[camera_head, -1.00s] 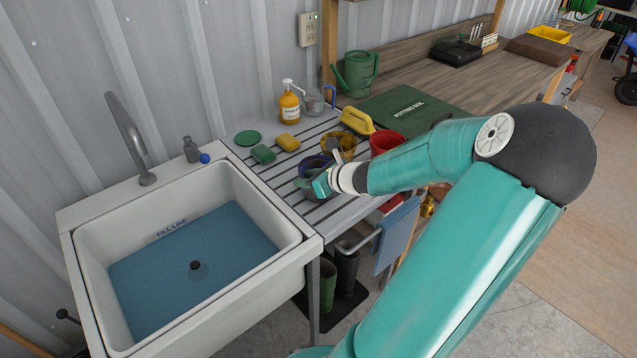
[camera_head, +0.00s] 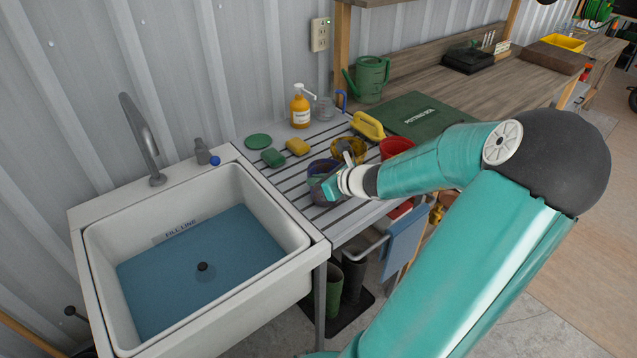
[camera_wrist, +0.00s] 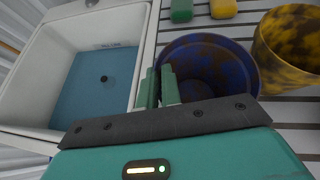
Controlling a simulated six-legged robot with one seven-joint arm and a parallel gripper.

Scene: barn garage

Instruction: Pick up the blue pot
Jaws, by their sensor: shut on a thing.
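The blue pot (camera_head: 320,168) stands on the slatted drainboard to the right of the sink, partly hidden by my gripper (camera_head: 328,186) in the head view. In the wrist view the blue pot (camera_wrist: 212,68) is seen from above, its inside blue with brown blotches. My gripper (camera_wrist: 159,72) is shut on the left wall of the pot, its two green fingers close together at the rim. Whether the pot's base touches the slats is hidden.
A yellow blotched pot (camera_wrist: 285,45) stands close to the right of the blue pot. A red pot (camera_head: 397,147), a yellow-handled brush (camera_head: 368,125), sponges and a soap bottle (camera_head: 300,108) are nearby. The water-filled sink (camera_head: 195,270) lies to the left.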

